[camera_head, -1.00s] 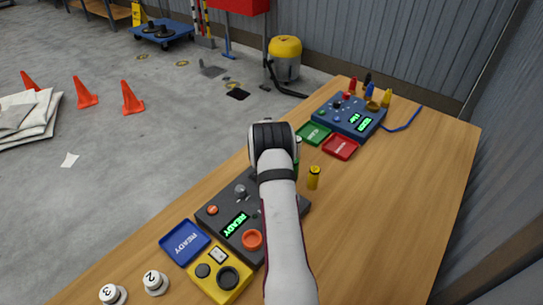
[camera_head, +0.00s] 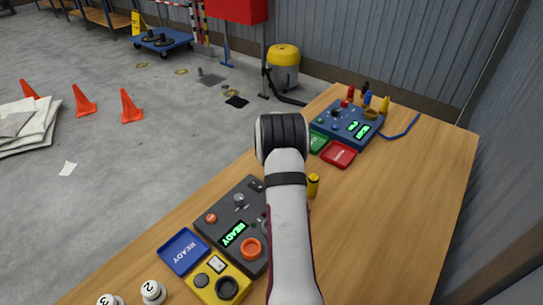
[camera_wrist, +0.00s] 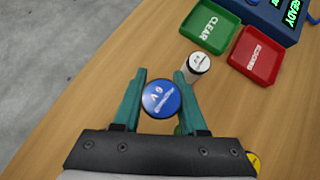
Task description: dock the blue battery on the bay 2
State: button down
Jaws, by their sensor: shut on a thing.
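My gripper (camera_wrist: 160,82) has its two teal fingers on either side of the blue battery (camera_wrist: 161,99), whose round blue top with white lettering faces the wrist camera. The fingers hold it. In the head view my arm hides the gripper and the battery. A white-topped post marked 2 (camera_head: 152,291), which may be bay 2, stands at the lower left of the table, far from the gripper. Another post marked 3 (camera_head: 110,300) is beside it, cut by the frame edge.
A white-topped cylinder (camera_wrist: 199,63) stands close by the right finger. Green (camera_wrist: 211,26) and red (camera_wrist: 256,54) trays lie beyond it. A dark panel (camera_head: 232,218), blue tray (camera_head: 184,251) and yellow box (camera_head: 219,281) crowd the table's left side. The right side is clear.

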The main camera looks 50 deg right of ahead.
jog(key=s+d+r, duration=0.2)
jog(key=s+r, duration=0.3)
jog(key=s, duration=0.4)
jog(key=shift+m+g, duration=0.3)
jog(key=shift+m, duration=0.2)
jog(key=a, duration=0.2)
jog(key=w+a, duration=0.1)
jog(key=a, duration=0.1)
jog(key=w+a+r, duration=0.1)
jog(key=shift+w+a, duration=0.15)
jog(key=shift+a, duration=0.25)
jog(key=s+a+m+g, duration=0.1)
jog(key=s+a, duration=0.1)
jog(key=a, duration=0.3)
jog(key=s+a+m+g, duration=0.1)
jog(key=s+a, duration=0.1)
jog(key=a, duration=0.3)
jog(key=s+a+m+g+h, duration=0.1)
jog(key=s+a, duration=0.1)
jog(key=a, duration=0.3)
jog(key=shift+s+a+f, duration=0.1)
jog(key=shift+s+f, duration=0.05)
jog(key=shift+s, duration=0.15)
jog(key=shift+s+a+f+m, duration=0.15)
jog(key=shift+s+f+m, duration=0.05)
jog(key=shift+s+m, duration=0.1)
jog(key=shift+f, duration=2.7)
jog(key=shift+w+f, duration=0.1)
jog(key=shift+f, duration=0.5)
